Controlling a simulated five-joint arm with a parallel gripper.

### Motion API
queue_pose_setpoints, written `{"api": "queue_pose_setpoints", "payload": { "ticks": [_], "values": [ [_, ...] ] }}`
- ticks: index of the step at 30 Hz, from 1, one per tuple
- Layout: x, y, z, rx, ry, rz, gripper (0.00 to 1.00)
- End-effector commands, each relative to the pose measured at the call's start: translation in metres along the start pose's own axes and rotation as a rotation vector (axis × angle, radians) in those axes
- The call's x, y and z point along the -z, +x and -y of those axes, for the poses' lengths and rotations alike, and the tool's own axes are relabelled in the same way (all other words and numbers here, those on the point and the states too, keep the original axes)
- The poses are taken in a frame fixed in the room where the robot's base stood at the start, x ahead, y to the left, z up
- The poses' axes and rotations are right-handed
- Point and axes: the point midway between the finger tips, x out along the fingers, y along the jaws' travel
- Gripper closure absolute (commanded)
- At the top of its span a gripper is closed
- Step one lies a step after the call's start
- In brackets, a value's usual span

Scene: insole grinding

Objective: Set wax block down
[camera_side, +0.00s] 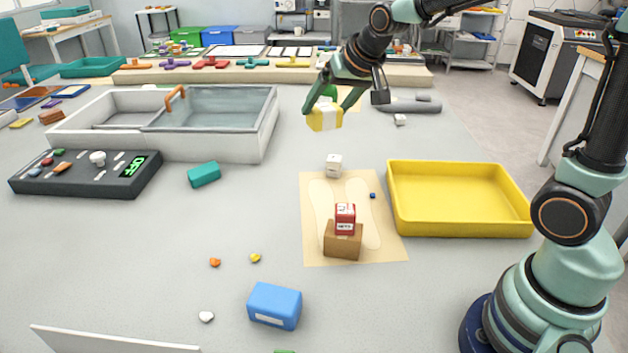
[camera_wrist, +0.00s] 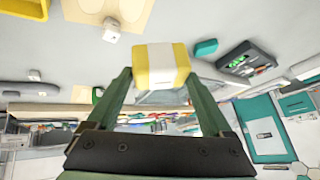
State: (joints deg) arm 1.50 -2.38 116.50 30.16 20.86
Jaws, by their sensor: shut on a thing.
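The wax block (camera_side: 325,115) is a yellow block with a white band. My gripper (camera_side: 337,98) is shut on it and points down, toward the rear middle of the table (camera_side: 240,290). The block appears to be held above the table top; I cannot tell how high. In the wrist view the wax block (camera_wrist: 160,65) sits between my two green fingertips, its yellow and white faces in plain sight. A green thing behind the fingers is partly hidden in the side view.
A small white cube (camera_side: 334,165) stands in front of the block, by a tan sheet (camera_side: 312,245) bearing a red box (camera_side: 345,222) on a brown block (camera_side: 343,243).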

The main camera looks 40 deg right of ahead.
Motion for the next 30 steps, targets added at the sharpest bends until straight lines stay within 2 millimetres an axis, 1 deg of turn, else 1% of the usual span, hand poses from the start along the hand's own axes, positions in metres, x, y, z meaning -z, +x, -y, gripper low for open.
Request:
{"api": "queue_pose_setpoints", "payload": {
  "ticks": [1,3,6,8,11,24,27,30],
  "values": [
    [0.007,0.005,0.001,-0.002,-0.008,0.002,1.00],
    [0.013,0.010,0.002,-0.004,-0.018,0.003,1.00],
    [0.017,0.015,0.003,-0.006,-0.028,0.004,1.00],
    [0.015,0.020,0.002,-0.007,-0.030,0.006,1.00],
    [0.005,0.035,-0.002,-0.008,-0.031,0.009,1.00],
    [-0.053,0.121,-0.024,-0.008,-0.030,0.010,1.00],
    [-0.063,0.135,-0.028,-0.007,-0.030,0.008,1.00],
    [-0.068,0.143,-0.029,-0.006,-0.030,0.005,1.00]
  ]
}}
